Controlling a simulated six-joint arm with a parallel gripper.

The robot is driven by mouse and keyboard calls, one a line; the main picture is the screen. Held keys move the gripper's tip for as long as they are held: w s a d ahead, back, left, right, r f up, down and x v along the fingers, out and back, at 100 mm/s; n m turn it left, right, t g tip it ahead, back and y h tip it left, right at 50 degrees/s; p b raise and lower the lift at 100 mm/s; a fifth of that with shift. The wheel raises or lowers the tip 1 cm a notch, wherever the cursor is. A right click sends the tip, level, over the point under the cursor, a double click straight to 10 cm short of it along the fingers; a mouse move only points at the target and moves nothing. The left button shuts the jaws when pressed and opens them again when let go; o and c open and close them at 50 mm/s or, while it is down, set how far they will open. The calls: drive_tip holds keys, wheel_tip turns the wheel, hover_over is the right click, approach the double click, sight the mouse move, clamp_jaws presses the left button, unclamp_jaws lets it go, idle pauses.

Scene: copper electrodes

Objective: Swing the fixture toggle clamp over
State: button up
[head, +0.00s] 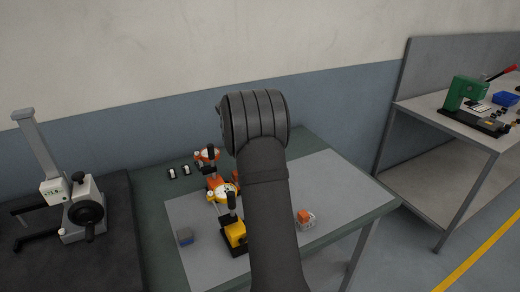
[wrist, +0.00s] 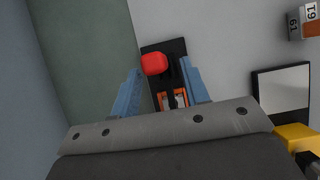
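In the wrist view a fixture on a black base plate (wrist: 178,46) lies between my fingers. It has a red knob (wrist: 154,64) and orange parts (wrist: 180,96) with a dark piece between them; these look like the toggle clamp. My gripper (wrist: 165,77) has two blue fingers set wide apart, one on each side of the knob. I see no finger closed on it, and cannot tell how high the fingertips are above it. In the head view my own arm hides the gripper and I cannot make out the clamp.
A numbered block (wrist: 300,22) and a black-framed pale plate (wrist: 282,88) lie right of the fixture.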

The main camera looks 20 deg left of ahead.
drive_tip(key=shift+r, duration=0.1)
wheel_tip(320, 180, up, 7)
idle(0.7)
drive_tip(key=shift+w, duration=0.1)
drive_tip(key=v, duration=1.7)
drive_tip(key=shift+r, duration=0.15)
drive_tip(key=x, duration=1.8)
drive_tip(key=shift+f, duration=0.3)
drive_tip(key=shift+a+r, duration=0.1)
